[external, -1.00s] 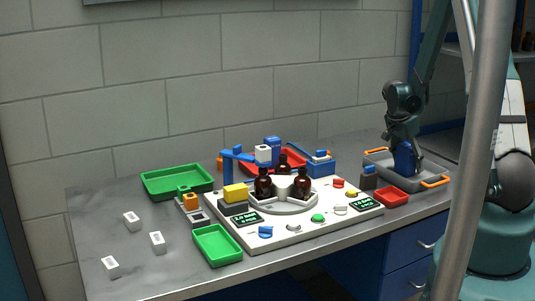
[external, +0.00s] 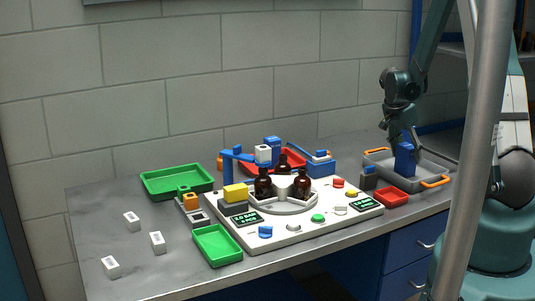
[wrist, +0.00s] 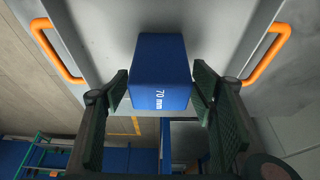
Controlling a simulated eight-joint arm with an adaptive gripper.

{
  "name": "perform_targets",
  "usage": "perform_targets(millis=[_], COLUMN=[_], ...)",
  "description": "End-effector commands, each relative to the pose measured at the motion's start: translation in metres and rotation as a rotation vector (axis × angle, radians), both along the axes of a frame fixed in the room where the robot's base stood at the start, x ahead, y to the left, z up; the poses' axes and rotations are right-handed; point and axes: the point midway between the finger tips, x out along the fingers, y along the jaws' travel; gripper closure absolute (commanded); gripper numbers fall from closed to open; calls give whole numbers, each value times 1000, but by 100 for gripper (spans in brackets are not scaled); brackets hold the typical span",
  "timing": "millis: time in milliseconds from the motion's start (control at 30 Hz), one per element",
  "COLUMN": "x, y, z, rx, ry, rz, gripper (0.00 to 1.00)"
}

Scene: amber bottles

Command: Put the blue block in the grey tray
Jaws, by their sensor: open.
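The blue block (external: 404,160) stands upright inside the grey tray (external: 437,164) at the right end of the table. In the wrist view the block (wrist: 160,68), marked "70 mm", sits between my fingers. The tray floor (wrist: 215,25) shows behind it there. My gripper (external: 403,137) is open at the block's upper part. In the wrist view my gripper's two dark pads (wrist: 162,88) flank the block, with a visible gap on the left; contact on the right is hard to judge. The block's underside is hidden.
The tray has orange handles (external: 436,182). A small red tray (external: 391,197) is close in front. A white board (external: 310,220) with amber bottles (external: 302,186) lies to the left. Green trays (external: 177,181) and white blocks (external: 131,222) are farther left.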

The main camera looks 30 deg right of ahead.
Motion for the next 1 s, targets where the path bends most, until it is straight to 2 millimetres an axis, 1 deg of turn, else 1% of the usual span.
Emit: perform_targets(millis=[33, 300, 600, 800, 1000], x=[0, 0, 0, 0, 0], y=[3, 15, 26, 30, 30], z=[7, 37, 64, 72, 73], rx=[0, 0, 0, 0, 0], ry=[0, 0, 0, 1, 1], rz=[1, 1, 1, 0, 0], gripper=[44, 44, 44, 44, 44])
